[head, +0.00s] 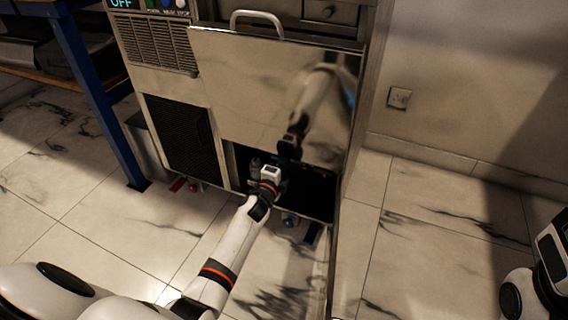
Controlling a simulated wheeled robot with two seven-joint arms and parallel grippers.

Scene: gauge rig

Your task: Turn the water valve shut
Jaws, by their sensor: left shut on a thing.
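My left gripper (279,166) reaches into a dark opening (318,190) low in the front of a metal cabinet. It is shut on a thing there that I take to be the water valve. The gripper and wrist hide most of the valve, and its handle angle cannot be told. A bit of blue shows just beyond the fingers. My right arm shows only in part at the right edge; its gripper is out of view.
A shiny panel (235,85) with a handle (257,17) hangs above the opening and mirrors my arm. A black grille (178,135) is to the left. A blue table leg (105,95) stands further left. Small red (194,187) and blue (290,219) items lie low by the cabinet. Floor at right is clear.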

